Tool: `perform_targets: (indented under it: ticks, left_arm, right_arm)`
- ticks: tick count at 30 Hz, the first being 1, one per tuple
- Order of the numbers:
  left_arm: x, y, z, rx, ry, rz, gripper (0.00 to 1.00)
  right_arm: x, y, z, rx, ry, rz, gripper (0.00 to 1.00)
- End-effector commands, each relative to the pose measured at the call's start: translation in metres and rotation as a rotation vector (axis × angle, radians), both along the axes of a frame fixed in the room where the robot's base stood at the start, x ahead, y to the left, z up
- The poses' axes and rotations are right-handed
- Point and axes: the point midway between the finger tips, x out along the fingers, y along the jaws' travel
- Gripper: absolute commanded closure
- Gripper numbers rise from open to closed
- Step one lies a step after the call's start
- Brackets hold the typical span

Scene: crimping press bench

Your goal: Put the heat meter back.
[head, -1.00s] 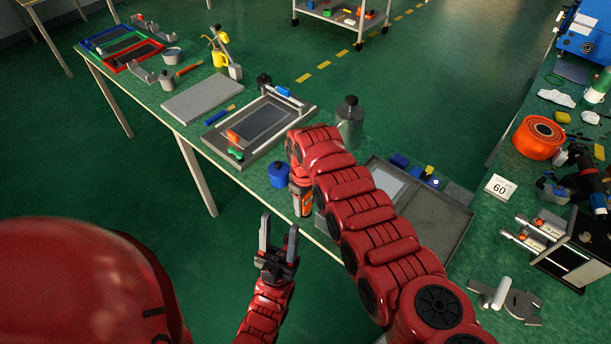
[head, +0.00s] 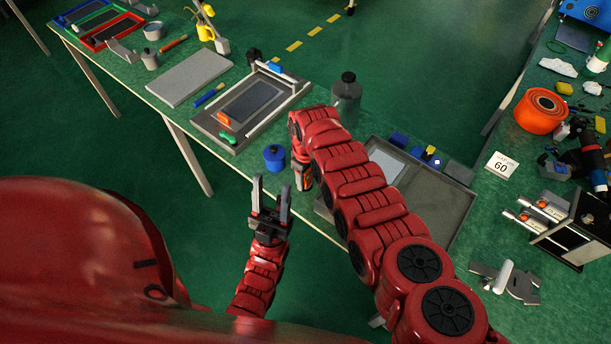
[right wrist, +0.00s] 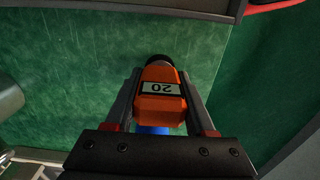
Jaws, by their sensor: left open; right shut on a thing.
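The heat meter is an orange body with a "20" display and a dark round end. In the right wrist view the heat meter (right wrist: 162,102) sits between the fingers of my right gripper (right wrist: 162,115), which is shut on it. In the head view only a small orange part of the heat meter (head: 304,184) shows below my right wrist, by the bench's front edge; the arm hides the rest. My left gripper (head: 271,192) is open and empty, in front of the bench edge with floor behind it.
A blue jar (head: 274,157) stands just left of the held meter. A grey bottle (head: 346,96) and a framed screen (head: 215,127) stand behind. A grey tray (head: 440,212) lies right of my arm. A "60" card (head: 501,165) stands on the right bench.

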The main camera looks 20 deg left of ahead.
Motion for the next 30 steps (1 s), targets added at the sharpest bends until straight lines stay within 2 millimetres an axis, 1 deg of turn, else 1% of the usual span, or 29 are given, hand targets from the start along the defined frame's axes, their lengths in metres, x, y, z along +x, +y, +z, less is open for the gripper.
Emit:
perform_targets:
  ticks: [1, 2, 3, 6, 14, 19, 22, 25, 26, 27, 30]
  left_arm:
    - [0.000, 0.000, -0.004, 0.000, 0.000, 0.000, 0.50]
    - [0.000, 0.000, -0.002, 0.000, 0.000, 0.000, 0.50]
    - [0.000, 0.000, -0.001, 0.000, 0.000, 0.000, 0.50]
    - [0.000, 0.000, -0.001, 0.000, 0.000, 0.000, 0.50]
    - [0.000, 0.000, -0.001, 0.000, 0.000, 0.000, 0.50]
    - [0.000, 0.000, 0.007, 0.000, 0.000, 0.000, 0.50]
    - [0.000, 0.000, 0.015, 0.000, 0.000, 0.000, 0.50]
    - [0.000, 0.000, 0.025, 0.000, 0.000, 0.000, 0.50]
    - [0.000, 0.000, 0.025, 0.000, 0.000, 0.000, 0.50]
    - [0.000, 0.000, 0.019, 0.000, 0.000, 0.000, 0.50]
    - [0.000, 0.000, 0.018, 0.000, 0.000, 0.000, 0.50]
  right_arm:
    - [0.000, 0.000, -0.003, 0.000, 0.000, 0.000, 1.00]
    - [0.000, 0.000, -0.002, 0.000, 0.000, 0.000, 0.40]
    - [0.000, 0.000, -0.001, 0.000, 0.000, 0.000, 0.33]
    - [0.000, 0.000, -0.001, 0.000, 0.000, 0.000, 0.15]
    - [0.000, 0.000, -0.001, 0.000, 0.000, 0.000, 0.15]
    - [0.000, 0.000, 0.008, -0.001, 0.000, 0.000, 0.15]
    - [0.000, 0.000, 0.019, -0.001, 0.001, 0.000, 0.15]
    - [0.000, 0.000, 0.036, 0.000, 0.001, 0.000, 0.15]
    - [0.001, 0.000, 0.040, 0.002, -0.002, -0.002, 0.15]
    - [0.002, 0.001, 0.041, 0.004, -0.006, 0.000, 0.15]
    - [0.001, 0.002, 0.054, 0.004, -0.005, 0.001, 0.15]
